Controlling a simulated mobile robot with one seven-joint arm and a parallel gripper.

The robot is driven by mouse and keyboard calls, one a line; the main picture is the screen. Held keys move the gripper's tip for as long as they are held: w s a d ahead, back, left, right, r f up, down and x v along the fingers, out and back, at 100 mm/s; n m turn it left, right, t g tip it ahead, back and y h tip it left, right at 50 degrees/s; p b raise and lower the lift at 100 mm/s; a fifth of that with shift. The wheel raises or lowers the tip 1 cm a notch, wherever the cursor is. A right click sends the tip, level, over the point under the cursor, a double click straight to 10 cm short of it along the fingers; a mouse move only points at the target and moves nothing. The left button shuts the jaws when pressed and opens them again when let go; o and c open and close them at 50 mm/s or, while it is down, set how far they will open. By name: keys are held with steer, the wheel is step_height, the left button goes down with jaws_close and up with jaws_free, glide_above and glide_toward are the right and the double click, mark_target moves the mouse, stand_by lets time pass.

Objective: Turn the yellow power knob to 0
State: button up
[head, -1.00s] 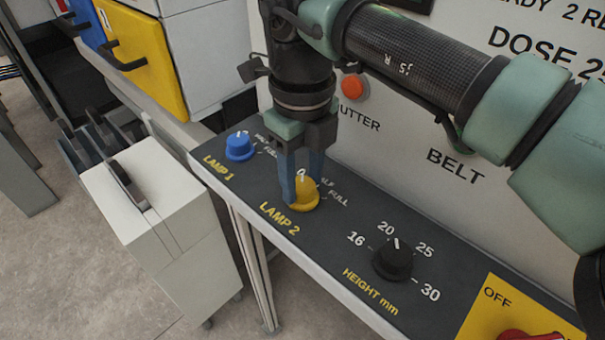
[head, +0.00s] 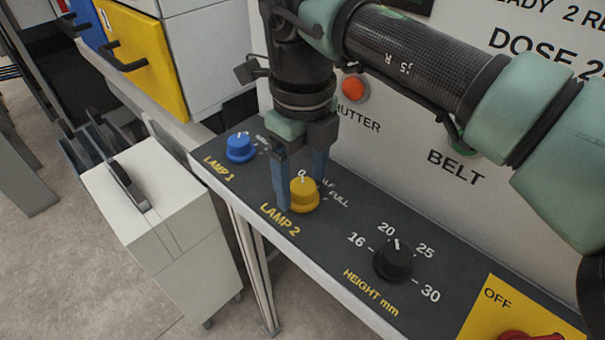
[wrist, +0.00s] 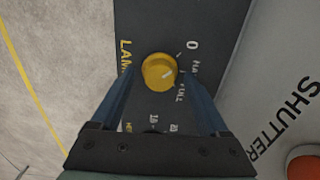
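The yellow knob (head: 304,196) marked LAMP 2 sits on the dark sloping panel (head: 345,230). It also shows in the wrist view (wrist: 154,76), with a short white pointer line on its top. There the line slants up and right, toward the side with the 0 and HALF labels; I cannot tell the exact setting. My gripper (head: 300,190) points down over the knob, one blue finger on each side. In the wrist view the open fingers (wrist: 157,68) flank the knob with visible gaps. The HALF label is partly covered.
A blue LAMP 1 knob (head: 240,148) is on the left of the panel and a black height knob (head: 393,260) on the right. A red button (head: 353,88) is on the white wall behind. A yellow plate with a red switch (head: 525,337) is at lower right.

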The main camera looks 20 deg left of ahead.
mark_target(302, 186)
step_height(302, 186, up, 13)
stand_by(0.6)
steer(key=shift+s+f, duration=0.1)
